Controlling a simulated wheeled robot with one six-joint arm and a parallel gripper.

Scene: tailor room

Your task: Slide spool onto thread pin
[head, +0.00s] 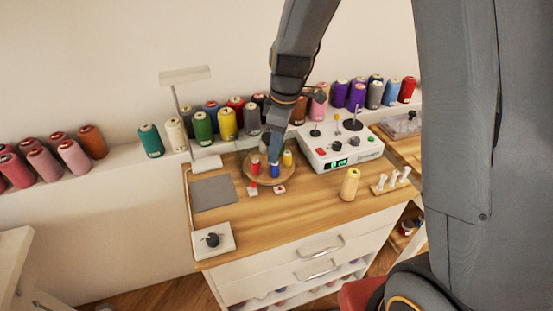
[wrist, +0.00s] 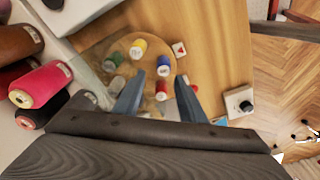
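Small thread spools stand on a round wooden board (head: 284,178): blue (head: 275,171), yellow (head: 287,158) and red (head: 255,167). The wrist view also shows a green spool (wrist: 112,62) and a pale-topped spool (wrist: 161,91). My gripper (head: 273,153) points down just above the board. In the wrist view its fingers (wrist: 158,82) are spread apart, with the pale-topped spool seen between them and the blue spool (wrist: 163,66) just beyond; contact cannot be told. White upright pins stand on a small wooden rack (head: 393,185) at the table's right; I cannot tell which pin is meant.
A white control box (head: 338,143) with knobs stands right of the board. A lamp (head: 182,115), grey mat (head: 213,193) and knob box (head: 212,240) are at left. Thread cones line the shelf behind.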

